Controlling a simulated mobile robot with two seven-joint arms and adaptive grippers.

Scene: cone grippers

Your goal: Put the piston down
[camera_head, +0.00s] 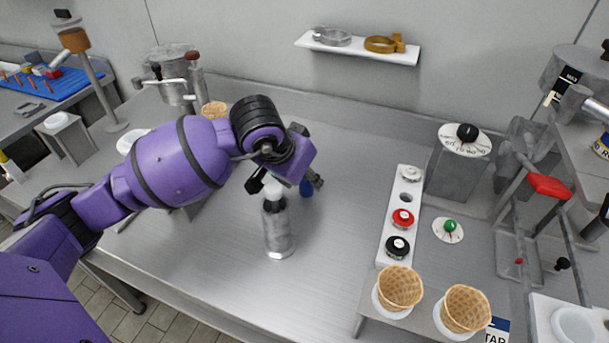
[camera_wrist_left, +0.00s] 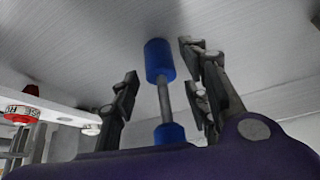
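The piston (camera_wrist_left: 159,62) has a blue cylinder, a thin grey rod and a second blue part at its near end. It lies between the fingers of my left gripper (camera_wrist_left: 160,66) in the left wrist view, with visible gaps to both fingers. In the head view, a small blue part of the piston (camera_head: 306,188) shows below my left gripper (camera_head: 288,183); the rest is hidden behind the gripper. The left gripper is open above the metal table. I cannot tell whether the piston touches the table. My right gripper is not in view.
A metal cylinder with a pale top (camera_head: 278,230) stands just in front of my left gripper. A white rack (camera_head: 388,222) with coloured lids is to the right. Two waffle cones (camera_head: 400,288) (camera_head: 465,308) stand at the front right. The table between gripper and rack is clear.

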